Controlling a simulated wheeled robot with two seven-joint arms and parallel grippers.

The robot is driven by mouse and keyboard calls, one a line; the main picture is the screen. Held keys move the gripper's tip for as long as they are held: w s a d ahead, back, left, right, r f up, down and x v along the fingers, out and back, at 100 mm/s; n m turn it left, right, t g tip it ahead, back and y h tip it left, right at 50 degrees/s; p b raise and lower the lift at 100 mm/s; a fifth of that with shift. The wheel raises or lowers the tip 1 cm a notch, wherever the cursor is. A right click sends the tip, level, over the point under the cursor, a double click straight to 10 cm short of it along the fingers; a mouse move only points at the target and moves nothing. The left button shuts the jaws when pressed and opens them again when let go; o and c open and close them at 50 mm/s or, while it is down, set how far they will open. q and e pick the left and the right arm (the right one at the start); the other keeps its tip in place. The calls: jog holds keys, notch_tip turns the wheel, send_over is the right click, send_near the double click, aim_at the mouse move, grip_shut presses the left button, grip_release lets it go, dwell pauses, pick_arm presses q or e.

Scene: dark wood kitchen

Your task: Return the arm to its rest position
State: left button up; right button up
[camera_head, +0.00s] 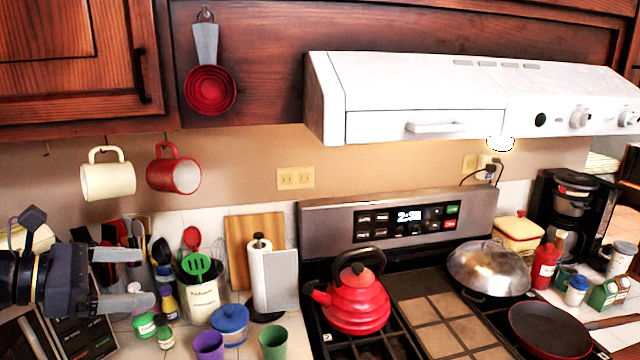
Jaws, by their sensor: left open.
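My left gripper (143,277) is at the left of the head view, its arm coming in from the left edge. Its two grey fingers point right and stand apart, with nothing seen between them. It is over the left counter, in front of the utensil crock (203,297) and small bottles in the picture. My right gripper does not show.
A red kettle (357,300), a domed metal lid (488,268) and a red pan (550,330) are on the stove. Cream (108,180) and red (173,172) mugs hang under the cabinet. A paper towel holder (272,280) and cups (208,345) crowd the counter. The white hood (420,95) juts out above.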

pick_arm(q)
jog(key=s+d+f+m+g+y, duration=0.1)
jog(key=s+d+f+m+y, duration=0.1)
jog(key=s+d+f+m, duration=0.2)
jog(key=s+d+f+m+g+y, duration=0.1)
jog(key=s+d+f+m+y, duration=0.1)
jog(key=s+d+f+m, duration=0.2)
jog(key=s+d+f+m+g+y+b, duration=0.1)
jog(key=s+d+f+m, duration=0.3)
jog(key=s+f+m, duration=0.5)
notch_tip(320, 180, down, 5)
jog(key=m+g+y, duration=0.1)
jog(key=m, duration=0.5)
jog(key=shift+d+r+m, duration=0.15)
jog(key=shift+d+m, duration=0.15)
jog(key=shift+m, duration=0.1)
